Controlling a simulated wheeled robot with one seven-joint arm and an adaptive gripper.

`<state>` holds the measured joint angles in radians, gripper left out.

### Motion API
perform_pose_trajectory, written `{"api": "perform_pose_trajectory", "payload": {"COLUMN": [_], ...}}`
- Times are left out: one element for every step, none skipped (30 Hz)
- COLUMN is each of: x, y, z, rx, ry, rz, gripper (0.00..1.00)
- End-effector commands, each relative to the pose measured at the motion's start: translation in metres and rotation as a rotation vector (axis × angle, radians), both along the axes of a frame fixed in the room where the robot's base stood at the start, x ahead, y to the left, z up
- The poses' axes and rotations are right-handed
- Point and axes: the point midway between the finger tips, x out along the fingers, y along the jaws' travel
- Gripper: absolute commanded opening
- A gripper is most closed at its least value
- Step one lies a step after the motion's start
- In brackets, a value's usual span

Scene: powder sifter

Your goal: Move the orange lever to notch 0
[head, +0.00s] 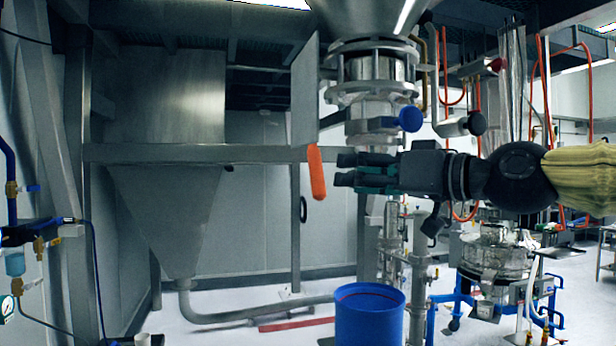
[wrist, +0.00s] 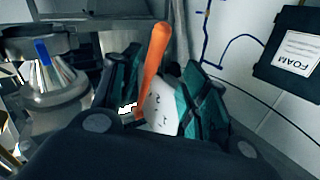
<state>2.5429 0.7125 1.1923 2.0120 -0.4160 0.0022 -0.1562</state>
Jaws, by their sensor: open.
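The orange lever (head: 316,172) hangs almost straight in the head view, just left of my gripper (head: 346,169). In the wrist view the lever (wrist: 153,62) leans slightly, its thick end at the top and its thin end toward a white plate. The white plate (wrist: 162,104) has small dark marks, too small to read, and the lever partly covers it. My gripper (wrist: 155,85) is open, with one teal finger on each side of the lever in the wrist view. I see no contact. The lever's notch cannot be read.
A large grey hopper (head: 165,215) stands at the left behind the lever. A blue drum (head: 369,316) stands on the floor below my gripper. A steel column with flanges (head: 373,92) rises close behind my gripper. A dark box labelled FOAM (wrist: 292,50) shows in the wrist view.

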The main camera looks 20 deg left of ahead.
Motion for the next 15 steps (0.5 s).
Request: {"api": "perform_pose_trajectory", "payload": {"x": [0.001, 0.002, 0.004, 0.006, 0.008, 0.010, 0.012, 0.014, 0.017, 0.019, 0.021, 0.023, 0.025, 0.027, 0.029], "y": [-0.001, -0.001, 0.000, 0.002, 0.004, 0.008, 0.011, 0.015, 0.020, 0.024, 0.028, 0.034, 0.038, 0.042, 0.048], "z": [0.002, 0.002, 0.002, 0.002, 0.002, 0.003, 0.003, 0.003, 0.002, 0.002, 0.002, 0.003, 0.003, 0.003, 0.002], "rx": [0.000, 0.000, -0.001, -0.002, -0.002, -0.002, -0.002, -0.002, -0.003, -0.003, -0.002, -0.002, -0.001, -0.002, -0.003], "ry": [-0.001, -0.001, -0.001, 0.000, 0.001, 0.001, 0.001, 0.001, 0.002, 0.002, 0.002, 0.002, 0.002, 0.002, 0.002], "rz": [-0.005, -0.008, -0.012, -0.014, -0.016, -0.017, -0.018, -0.019, -0.019, -0.019, -0.019, -0.019, -0.019, -0.019, -0.018], "gripper": [0.44, 0.44, 0.44, 0.44, 0.44, 0.44, 0.44, 0.44, 0.44, 0.44, 0.44, 0.44, 0.44, 0.44, 0.44]}}
